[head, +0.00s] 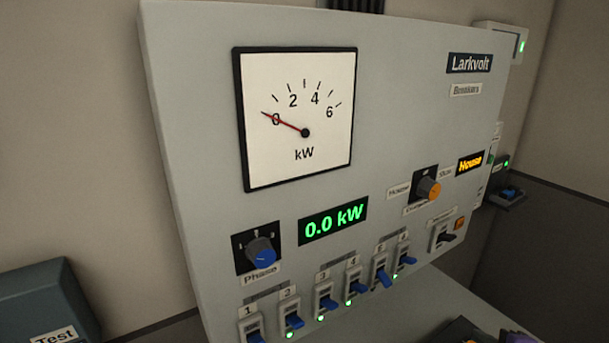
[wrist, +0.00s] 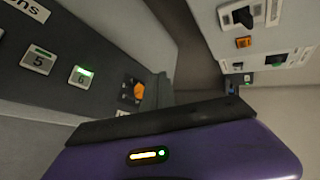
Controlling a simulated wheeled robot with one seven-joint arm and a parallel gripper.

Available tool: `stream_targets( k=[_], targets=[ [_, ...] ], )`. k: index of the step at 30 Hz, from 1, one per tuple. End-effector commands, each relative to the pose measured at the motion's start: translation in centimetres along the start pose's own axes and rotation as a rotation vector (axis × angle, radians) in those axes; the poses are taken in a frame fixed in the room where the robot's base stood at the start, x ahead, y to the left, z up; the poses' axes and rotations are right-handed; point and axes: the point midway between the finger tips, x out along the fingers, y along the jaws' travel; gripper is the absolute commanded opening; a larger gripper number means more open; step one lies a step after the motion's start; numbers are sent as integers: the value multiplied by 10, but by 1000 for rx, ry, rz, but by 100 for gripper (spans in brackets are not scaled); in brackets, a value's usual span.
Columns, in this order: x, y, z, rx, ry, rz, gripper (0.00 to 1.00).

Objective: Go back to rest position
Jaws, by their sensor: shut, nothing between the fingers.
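My gripper (wrist: 160,121) shows in the wrist view as a purple housing with a dark bar along its front edge and a small yellow and green light. It is shut and holds nothing. In the head view only a dark and purple part of my arm shows at the bottom right edge, in front of the grey breaker panel (head: 400,60). The gripper touches nothing that I can see. The panel's meter (head: 300,115) points at 0 and its green display (head: 333,220) reads 0.0 kW. The amber display (head: 470,163) reads House.
Several blue-levered breakers (head: 354,283) line the panel's lower edge, below a blue Phase knob (head: 261,253) and an orange selector knob (head: 429,189). A dark box labelled Test (head: 45,300) stands at left. In the wrist view, a dark panel has buttons 5 (wrist: 39,60) and lit 6 (wrist: 82,77).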

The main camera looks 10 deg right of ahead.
Motion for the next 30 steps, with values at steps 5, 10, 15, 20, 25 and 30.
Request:
stream_targets(
  k=[5,10,15,20,25,30],
  targets=[
    [-24,8,7,-348,113,-148,0],
    [-62,34,32,-691,216,-239,0],
    [-111,65,64,-1008,294,-304,0],
    [-160,94,94,-1267,336,-352,0],
    [-214,122,121,-1499,342,-401,0],
    [-265,152,142,-1672,288,-440,0]
  ],
)
